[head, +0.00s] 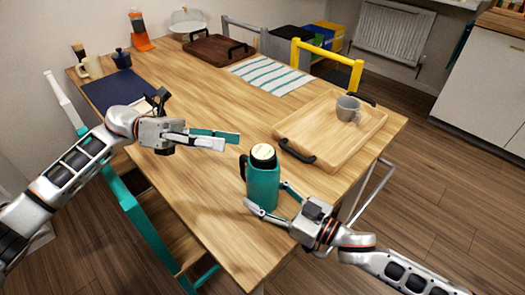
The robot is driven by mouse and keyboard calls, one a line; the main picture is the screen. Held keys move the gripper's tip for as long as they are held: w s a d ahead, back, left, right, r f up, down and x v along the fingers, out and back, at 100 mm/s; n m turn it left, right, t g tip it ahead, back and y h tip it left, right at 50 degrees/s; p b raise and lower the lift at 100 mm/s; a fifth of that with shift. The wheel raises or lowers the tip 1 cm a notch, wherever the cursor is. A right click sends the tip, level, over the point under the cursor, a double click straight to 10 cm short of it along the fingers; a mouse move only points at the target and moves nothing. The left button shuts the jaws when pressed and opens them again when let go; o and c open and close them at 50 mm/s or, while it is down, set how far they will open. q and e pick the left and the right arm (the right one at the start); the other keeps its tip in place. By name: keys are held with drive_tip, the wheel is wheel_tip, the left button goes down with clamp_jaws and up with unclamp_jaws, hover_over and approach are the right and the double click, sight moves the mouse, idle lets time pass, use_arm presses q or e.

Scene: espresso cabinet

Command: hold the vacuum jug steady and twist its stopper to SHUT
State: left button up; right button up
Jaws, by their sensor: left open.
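The teal vacuum jug (263,186) stands upright near the table's front edge, its dark handle on the left. Its round cream-topped stopper (263,153) sits in the dark neck; any marking on it is too small to read. My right gripper (266,194) comes from the lower right with its fingers around the jug's lower body, one across the front and one at the far right side, partly hidden. It appears shut on the jug. My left gripper (231,141) is open and empty, its fingers pointing right, to the left of the stopper and apart from it.
A wooden tray (320,150) with black handles and a grey mug (348,108) lies right of the jug. A striped cloth (270,77), dark tray (212,48) and dark blue mat (112,90) lie farther back. A yellow chair (327,55) stands behind the table.

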sight(262, 151)
use_arm(q)
drive_tip(key=d+f+m+t, duration=0.1)
drive_tip(key=d, duration=0.2)
drive_tip(key=d+m, duration=0.2)
drive_tip(key=d, duration=0.1)
drive_tip(key=s+d+f+m+t, duration=0.1)
drive_tip(key=d+m, duration=0.1)
drive_tip(key=shift+d+f+t, duration=0.3)
drive_tip(key=shift+d, duration=0.1)
idle(0.3)
drive_tip(key=c, duration=1.1)
